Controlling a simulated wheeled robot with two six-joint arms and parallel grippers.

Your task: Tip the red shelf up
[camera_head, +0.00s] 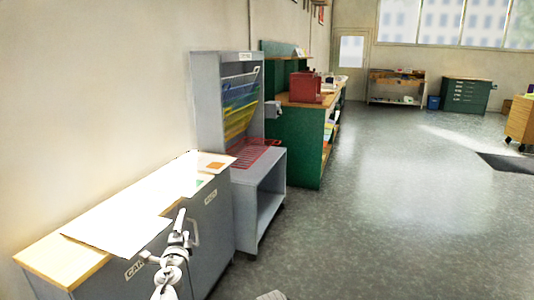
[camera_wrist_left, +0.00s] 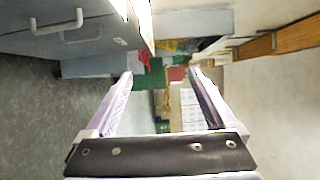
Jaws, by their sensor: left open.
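The red shelf (camera_head: 257,157) is a wire rack lying about level at the bottom of the grey drying rack's (camera_head: 207,95) opening, above a grey cabinet base. Yellow, green and blue shelves (camera_head: 240,103) above it are tilted up. My left gripper (camera_head: 182,226) is in front of the near cabinet, well short of the red shelf and apart from it. In the left wrist view the left gripper (camera_wrist_left: 160,73) is open with nothing between its fingers. A small red patch (camera_wrist_left: 142,60) beyond the left finger may be the red shelf. My right gripper is out of view.
A grey cabinet (camera_head: 207,226) with a wooden top and large white sheets (camera_head: 125,215) stands beside the drying rack, close to my left arm. A green bench (camera_head: 308,146) with a red box (camera_head: 305,88) stands behind. The grey floor (camera_head: 385,210) to the right is mostly clear.

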